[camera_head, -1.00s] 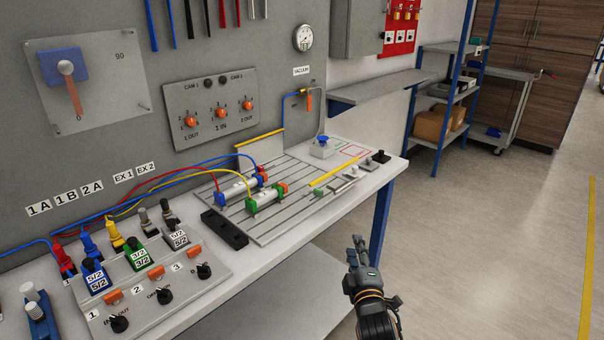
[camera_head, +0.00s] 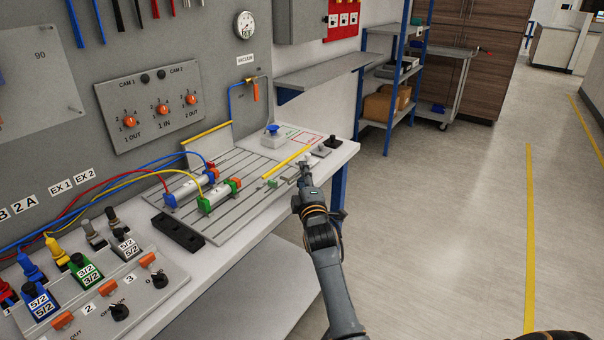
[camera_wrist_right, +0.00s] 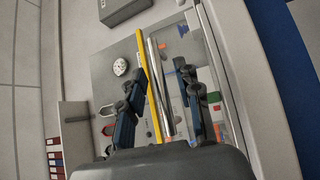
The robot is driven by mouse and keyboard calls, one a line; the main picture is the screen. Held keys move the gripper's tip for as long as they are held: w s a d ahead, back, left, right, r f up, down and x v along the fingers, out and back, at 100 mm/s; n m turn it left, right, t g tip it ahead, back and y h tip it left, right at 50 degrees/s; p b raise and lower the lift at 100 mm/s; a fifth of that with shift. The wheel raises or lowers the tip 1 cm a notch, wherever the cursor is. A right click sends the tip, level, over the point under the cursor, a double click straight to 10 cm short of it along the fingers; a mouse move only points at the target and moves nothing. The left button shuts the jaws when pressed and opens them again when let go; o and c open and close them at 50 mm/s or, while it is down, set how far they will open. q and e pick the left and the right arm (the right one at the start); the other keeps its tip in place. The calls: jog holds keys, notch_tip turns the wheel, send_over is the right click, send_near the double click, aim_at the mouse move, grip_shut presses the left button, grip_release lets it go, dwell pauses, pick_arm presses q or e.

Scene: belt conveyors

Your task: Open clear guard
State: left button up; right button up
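The clear guard itself is hard to make out. A yellow bar (camera_head: 288,165), which may be its edge, lies across the right part of the slotted plate on the bench. My right gripper (camera_head: 304,172) is at the bench's front edge, just right of this bar. In the right wrist view, the gripper's fingers (camera_wrist_right: 162,75) are spread apart, with the yellow bar (camera_wrist_right: 149,85) and a silver rod (camera_wrist_right: 160,88) showing between them. Contact cannot be told. My left gripper is not in view.
The slotted plate (camera_head: 228,222) carries two cylinders with coloured ends (camera_head: 190,188) and hoses. A second yellow strip (camera_head: 207,131) tops an upright panel behind. A valve panel (camera_head: 100,290) stands at left. A blue-topped button box (camera_head: 272,136) sits beyond. Floor at right is clear.

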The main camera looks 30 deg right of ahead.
jog(key=shift+w+d, duration=0.2)
jog(key=shift+w, duration=0.3)
jog(key=shift+r, duration=0.1)
grip_shut()
